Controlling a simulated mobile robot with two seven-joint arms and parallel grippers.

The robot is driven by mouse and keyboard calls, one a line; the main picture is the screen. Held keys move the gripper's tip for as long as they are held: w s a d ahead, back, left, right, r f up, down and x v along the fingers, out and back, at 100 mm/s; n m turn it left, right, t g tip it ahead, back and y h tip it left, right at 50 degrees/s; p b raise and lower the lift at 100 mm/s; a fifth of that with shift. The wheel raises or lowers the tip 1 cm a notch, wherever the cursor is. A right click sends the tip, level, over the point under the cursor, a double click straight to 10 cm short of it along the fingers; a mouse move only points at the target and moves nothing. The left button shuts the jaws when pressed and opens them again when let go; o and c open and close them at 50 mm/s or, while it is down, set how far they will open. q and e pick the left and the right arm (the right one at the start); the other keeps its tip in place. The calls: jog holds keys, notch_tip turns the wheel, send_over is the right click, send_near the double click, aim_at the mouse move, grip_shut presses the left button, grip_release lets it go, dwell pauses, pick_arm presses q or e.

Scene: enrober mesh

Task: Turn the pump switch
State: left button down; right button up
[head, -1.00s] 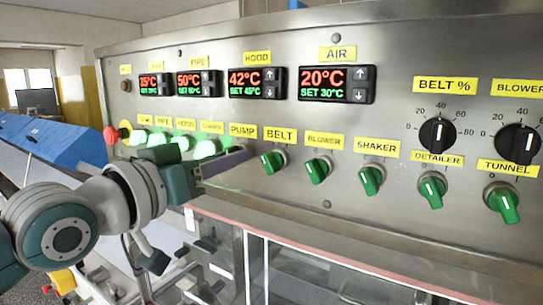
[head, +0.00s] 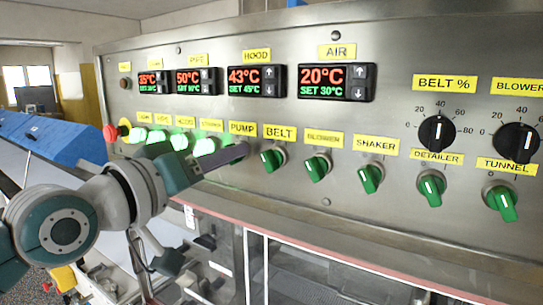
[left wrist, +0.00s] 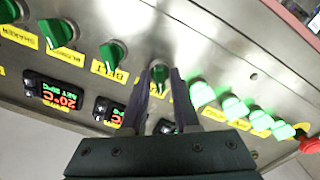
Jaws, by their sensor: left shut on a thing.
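The pump switch (left wrist: 160,73) is a green knob on the steel panel, between my left gripper's two fingers in the left wrist view. My left gripper (head: 238,152) reaches in from the left below the yellow PUMP label (head: 242,128); its fingers hide the knob in the head view. In the left wrist view the gripper (left wrist: 161,82) is shut on this knob, one dark finger along each side. My right gripper is not in view.
The green belt switch (head: 273,159) is close to the right of my fingers, with more green switches beyond. Lit green switches (head: 204,146) are close on the left. A red emergency button (head: 110,133) is at the panel's left end. Temperature displays (head: 336,82) sit above.

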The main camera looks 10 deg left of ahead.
pick_arm(q)
jog(key=c, duration=0.9)
grip_release()
jog(key=b+v, duration=0.3)
jog(key=v, duration=0.7)
jog(key=shift+b, duration=0.3)
